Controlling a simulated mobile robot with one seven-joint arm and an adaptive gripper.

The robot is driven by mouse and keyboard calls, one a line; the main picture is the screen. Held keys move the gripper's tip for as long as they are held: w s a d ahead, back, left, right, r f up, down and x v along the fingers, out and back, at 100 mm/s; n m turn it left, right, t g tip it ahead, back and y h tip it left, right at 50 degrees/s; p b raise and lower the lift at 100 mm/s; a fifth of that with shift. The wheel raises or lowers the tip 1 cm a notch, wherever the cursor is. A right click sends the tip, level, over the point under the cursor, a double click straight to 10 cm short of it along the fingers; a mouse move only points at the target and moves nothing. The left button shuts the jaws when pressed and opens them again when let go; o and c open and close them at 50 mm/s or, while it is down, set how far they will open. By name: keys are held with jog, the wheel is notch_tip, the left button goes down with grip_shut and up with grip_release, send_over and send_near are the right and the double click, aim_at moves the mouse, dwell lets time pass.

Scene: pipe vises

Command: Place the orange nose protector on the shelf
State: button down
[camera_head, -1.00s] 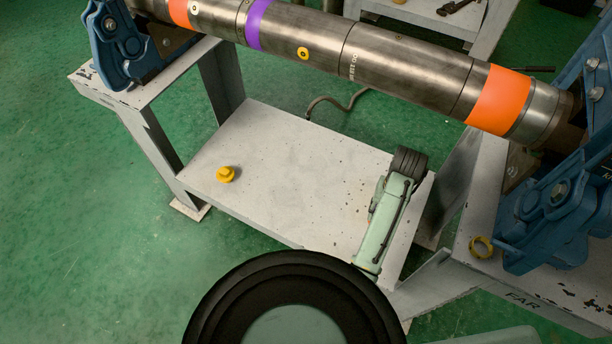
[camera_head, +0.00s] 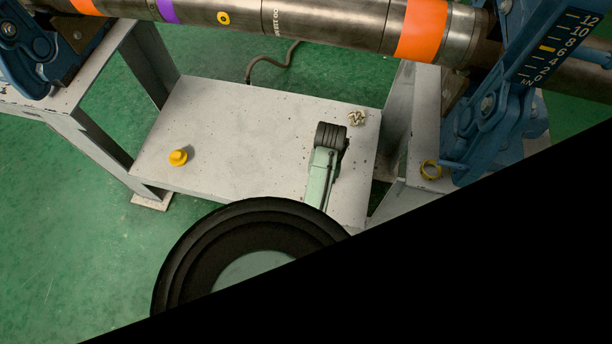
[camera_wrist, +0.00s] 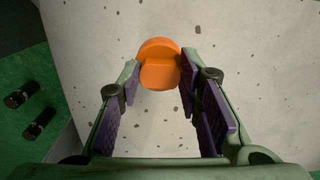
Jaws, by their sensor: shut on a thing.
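The orange nose protector (camera_wrist: 160,58) shows in the wrist view as a rounded orange piece with a step across it. My gripper (camera_wrist: 160,76) is shut on it, with its purple-padded fingers on either side. Behind it is a pale speckled surface that looks like the shelf. In the head view the shelf (camera_head: 235,130) is the low white plate under the pipe. My forearm reaches over its right part, and the gripper and protector are hidden there. I cannot tell whether the protector touches the shelf.
A yellow knob-like piece (camera_head: 178,157) stands on the shelf's left. A small metallic fitting (camera_head: 357,118) lies at its back right. The pipe (camera_head: 335,28) crosses above. Black hides the lower right.

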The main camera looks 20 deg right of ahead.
jog(key=shift+w+a+f+p, duration=0.25)
jog(key=shift+w+a+f, duration=0.55)
jog(key=shift+f, duration=0.2)
jog(key=shift+w+a+f+p, duration=0.25)
jog(key=shift+w+a+f, duration=0.5)
jog(key=shift+f, duration=0.2)
jog(key=shift+f, duration=0.1)
jog(key=c, duration=1.2)
grip_release()
jog(key=shift+s, duration=0.1)
jog(key=shift+o, duration=0.2)
notch_tip(320, 180, up, 12)
jog(key=shift+d, duration=0.3)
